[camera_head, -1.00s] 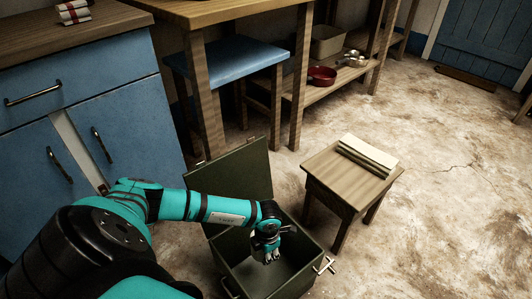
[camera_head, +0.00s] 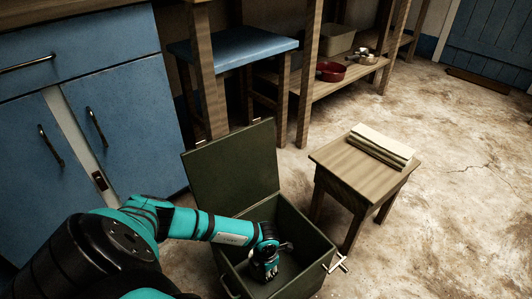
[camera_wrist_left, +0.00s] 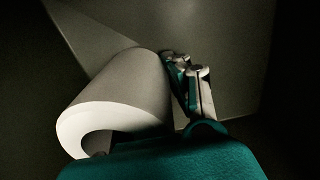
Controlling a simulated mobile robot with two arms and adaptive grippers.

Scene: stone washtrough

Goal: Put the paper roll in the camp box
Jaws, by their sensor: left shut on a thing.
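The camp box (camera_head: 318,249) is a dark green box on the floor with its lid (camera_head: 233,168) standing open. My left gripper (camera_head: 265,272) points down inside the box opening. In the left wrist view the paper roll (camera_wrist_left: 122,92), pale with a hollow end, lies beside the fingers of my left gripper (camera_wrist_left: 190,88), which are shut on it. Part of the grip is hidden behind the roll. The roll cannot be made out in the head view, where the gripper and arm cover it. My right gripper is out of view.
Blue cabinets (camera_head: 120,110) are at the left, and a blue-topped stool (camera_head: 235,52) stands behind. The floor at the right is clear.

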